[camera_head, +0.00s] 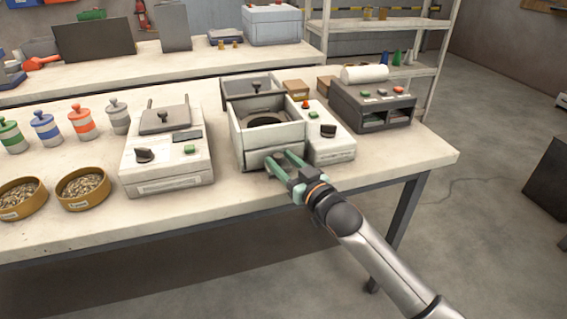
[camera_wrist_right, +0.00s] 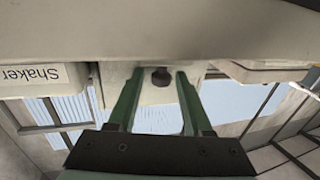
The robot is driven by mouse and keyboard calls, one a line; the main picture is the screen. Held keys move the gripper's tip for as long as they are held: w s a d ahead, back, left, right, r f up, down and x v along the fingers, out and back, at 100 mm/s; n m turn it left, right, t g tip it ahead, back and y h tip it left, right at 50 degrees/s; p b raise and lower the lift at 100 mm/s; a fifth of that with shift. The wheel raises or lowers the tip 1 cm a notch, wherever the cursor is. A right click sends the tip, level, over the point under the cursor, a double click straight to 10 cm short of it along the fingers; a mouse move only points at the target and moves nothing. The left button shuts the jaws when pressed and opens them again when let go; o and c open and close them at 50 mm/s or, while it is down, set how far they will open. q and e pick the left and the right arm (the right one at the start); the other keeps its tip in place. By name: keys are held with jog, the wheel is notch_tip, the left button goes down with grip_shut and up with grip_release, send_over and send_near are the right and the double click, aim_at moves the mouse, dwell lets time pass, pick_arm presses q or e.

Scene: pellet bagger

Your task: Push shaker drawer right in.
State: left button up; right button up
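The shaker is a pale machine on the bench in the head view, with a control panel (camera_head: 327,146) on its right side. Its open-topped drawer (camera_head: 247,147) stands out toward the front edge of the bench, with a dark round opening inside. My right gripper (camera_head: 281,163) is at the drawer's front, with its green fingers apart. In the right wrist view the fingers (camera_wrist_right: 158,75) stand either side of a small dark knob (camera_wrist_right: 162,78) on a pale front. I cannot tell whether they touch it. A "Shaker" label (camera_wrist_right: 40,76) shows upside down at the left. My left gripper is out of view.
A second pale machine (camera_head: 168,172) with a lid stands left of the shaker. Several coloured canisters (camera_head: 82,125) and two bowls of pellets (camera_head: 83,188) are farther left. A dark grey unit (camera_head: 343,108) is at right. The bench front right (camera_head: 400,160) is clear.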

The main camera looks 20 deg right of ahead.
jog(key=shift+o, duration=0.6)
jog(key=shift+s, duration=0.1)
jog(key=shift+s, duration=0.15)
jog(key=p+v, duration=0.1)
jog(key=v, duration=1.1)
jog(key=shift+s+f, duration=0.1)
